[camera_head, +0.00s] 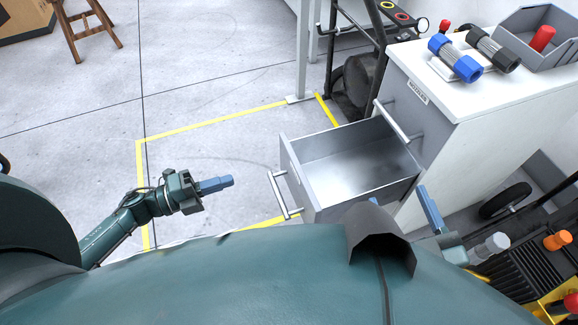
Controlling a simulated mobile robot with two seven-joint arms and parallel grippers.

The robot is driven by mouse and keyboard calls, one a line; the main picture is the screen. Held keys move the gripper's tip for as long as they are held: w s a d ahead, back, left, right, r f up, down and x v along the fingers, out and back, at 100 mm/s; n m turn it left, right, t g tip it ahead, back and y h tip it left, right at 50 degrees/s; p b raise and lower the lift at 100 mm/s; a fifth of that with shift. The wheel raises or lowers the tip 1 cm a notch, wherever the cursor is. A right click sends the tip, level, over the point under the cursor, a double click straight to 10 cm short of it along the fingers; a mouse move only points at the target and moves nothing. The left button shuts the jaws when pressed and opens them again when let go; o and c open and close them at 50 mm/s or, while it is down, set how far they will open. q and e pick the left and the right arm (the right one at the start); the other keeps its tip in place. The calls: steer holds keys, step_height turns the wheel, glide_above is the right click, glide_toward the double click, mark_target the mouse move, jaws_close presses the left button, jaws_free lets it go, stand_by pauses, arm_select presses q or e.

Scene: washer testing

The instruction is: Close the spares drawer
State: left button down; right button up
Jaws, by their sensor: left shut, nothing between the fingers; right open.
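The spares drawer (345,167) is a grey, empty metal drawer pulled well out of the white cabinet (449,125). Its bar handle (282,195) is on its left-facing front. My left gripper (229,181) is shut and empty. It appears left of the handle, apart from it in the picture, with its blue fingers pointing toward the drawer. My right gripper (430,209) is at the drawer's right side, close to the cabinet's lower front, and partly hidden by my body. One blue finger shows clearly. I cannot tell if it touches the drawer.
A second bar handle (396,121) is on the cabinet front above the drawer. Blue and black nozzles and a grey bin (540,36) are on the cabinet top. A cart with a black wheel (505,201) is at right. Floor left of the drawer is clear; a stool (86,22) stands far off.

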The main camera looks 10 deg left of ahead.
mark_target(292, 162)
arm_select(q)
steer(key=b+x, duration=0.2)
steer(key=x, duration=1.1)
steer(key=shift+w+d+f, duration=0.1)
steer(key=shift+d+f, duration=0.05)
steer(key=shift+d, duration=0.35)
arm_select(e)
steer(key=shift+s+a+n+t+y, duration=0.15)
steer(key=shift+a+n+t+y, duration=0.2)
steer(key=shift+y, duration=0.15)
arm_select(q)
steer(key=shift+w+d, duration=0.1)
arm_select(e)
steer(key=shift+r, duration=0.1)
